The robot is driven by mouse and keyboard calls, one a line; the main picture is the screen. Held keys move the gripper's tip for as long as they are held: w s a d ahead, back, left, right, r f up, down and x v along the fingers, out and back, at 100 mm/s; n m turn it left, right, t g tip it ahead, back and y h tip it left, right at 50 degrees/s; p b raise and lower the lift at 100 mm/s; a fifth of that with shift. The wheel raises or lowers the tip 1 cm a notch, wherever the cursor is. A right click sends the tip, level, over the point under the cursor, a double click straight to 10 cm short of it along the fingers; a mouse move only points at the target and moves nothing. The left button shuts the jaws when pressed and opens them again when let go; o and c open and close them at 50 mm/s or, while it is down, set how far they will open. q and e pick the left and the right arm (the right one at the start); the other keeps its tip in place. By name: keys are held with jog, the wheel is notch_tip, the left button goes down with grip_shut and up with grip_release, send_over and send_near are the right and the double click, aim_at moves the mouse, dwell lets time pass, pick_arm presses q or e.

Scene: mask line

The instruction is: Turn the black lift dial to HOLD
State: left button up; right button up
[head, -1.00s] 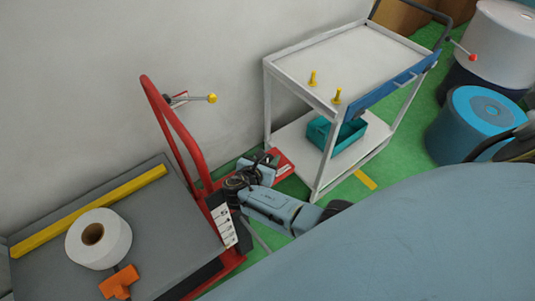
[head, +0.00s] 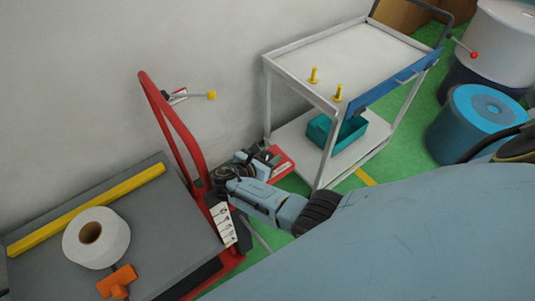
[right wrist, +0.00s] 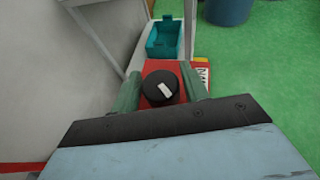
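The black dial (right wrist: 161,88) shows in the right wrist view, round, with a white mark that slants across its top. It sits on a red box (right wrist: 166,68) with a black-and-white label (right wrist: 203,69) at its right. My right gripper (right wrist: 160,80) has one greenish finger on each side of the dial, with narrow gaps. I cannot read a HOLD mark. In the head view my right gripper (head: 250,158) is beside the red box (head: 283,166), left of the white cart, and hides the dial. My left gripper is not in view.
A red-handled trolley (head: 178,125) carrying a white roll (head: 113,238), yellow bar (head: 85,212) and orange piece (head: 118,279) stands at left. A white cart (head: 330,48) with a teal bin (head: 350,133) stands at right. A wall lies behind.

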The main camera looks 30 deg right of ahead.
jog(key=shift+o, duration=1.2)
jog(key=p+v, duration=0.1)
jog(key=v, duration=0.6)
jog(key=shift+s+a+r, duration=0.1)
jog(key=shift+a, duration=0.2)
